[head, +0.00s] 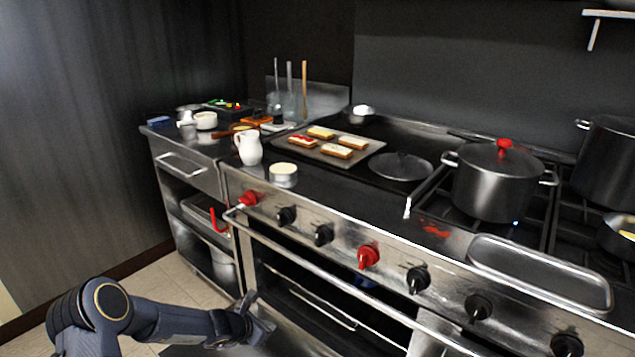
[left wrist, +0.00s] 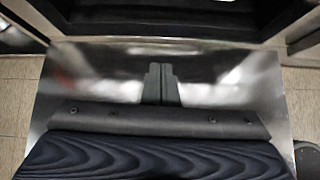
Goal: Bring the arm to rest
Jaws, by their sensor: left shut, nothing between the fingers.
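My left arm (head: 150,320) comes in at the lower left of the head view, low in front of the stove. Its gripper (head: 262,318) is in front of the oven's lower front, below the counter height. In the left wrist view the two fingers of the left gripper (left wrist: 160,84) are together, with nothing between them. A shiny metal surface lies behind the fingers in that view. My right gripper is in neither view.
The stove carries a tray (head: 318,155) of toasts, a white pitcher (head: 249,148), a pan (head: 400,166), a lidded pot (head: 495,180) and an empty metal tray (head: 540,274). The oven handle bar (head: 330,275) sticks out near my left gripper. Tiled floor (head: 185,285) lies at the left.

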